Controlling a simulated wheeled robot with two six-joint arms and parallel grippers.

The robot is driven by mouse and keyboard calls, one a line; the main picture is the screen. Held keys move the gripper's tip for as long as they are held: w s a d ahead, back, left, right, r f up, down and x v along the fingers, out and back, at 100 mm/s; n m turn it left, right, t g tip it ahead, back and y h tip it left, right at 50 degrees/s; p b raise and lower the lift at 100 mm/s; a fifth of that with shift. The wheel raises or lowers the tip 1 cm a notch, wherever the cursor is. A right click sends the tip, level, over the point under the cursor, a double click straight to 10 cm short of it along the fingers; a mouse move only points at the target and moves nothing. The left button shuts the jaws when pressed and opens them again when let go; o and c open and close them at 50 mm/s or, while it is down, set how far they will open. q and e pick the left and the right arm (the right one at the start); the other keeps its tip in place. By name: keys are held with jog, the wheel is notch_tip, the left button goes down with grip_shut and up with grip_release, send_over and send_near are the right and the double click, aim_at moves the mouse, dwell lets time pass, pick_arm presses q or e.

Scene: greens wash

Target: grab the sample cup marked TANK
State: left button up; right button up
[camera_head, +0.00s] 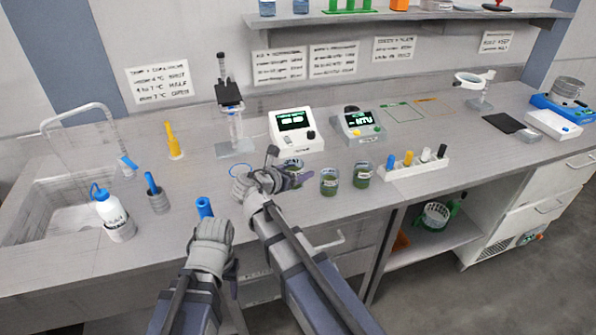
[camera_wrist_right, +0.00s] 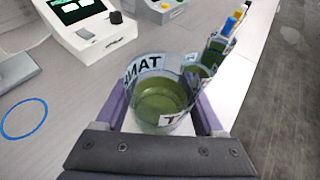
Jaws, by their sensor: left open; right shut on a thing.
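The sample cup marked TANK (camera_wrist_right: 160,104) is a clear cup of green liquid with a white label, its letters readable in the right wrist view. My right gripper (camera_wrist_right: 167,118) is shut on it, one purple finger on each side. In the head view my right gripper (camera_head: 284,178) is at the counter's front middle, largely covering the cup (camera_head: 293,165). Two similar green cups stand to its right, one nearer (camera_head: 329,182) and one farther (camera_head: 362,175). My left gripper (camera_head: 212,232) is open at the counter's front edge; its fingertips are hard to make out.
A blue cylinder (camera_head: 204,207) stands just beyond my left gripper. A white rack (camera_head: 414,168) with coloured-top bottles lies right of the cups. Two display instruments (camera_head: 296,130) (camera_head: 357,124) stand behind. A blue ring (camera_head: 241,170) marks bare counter left of my right gripper.

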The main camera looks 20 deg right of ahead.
aim_at(299, 161)
jog(key=shift+r+p, duration=1.25)
jog(key=shift+r, duration=0.4)
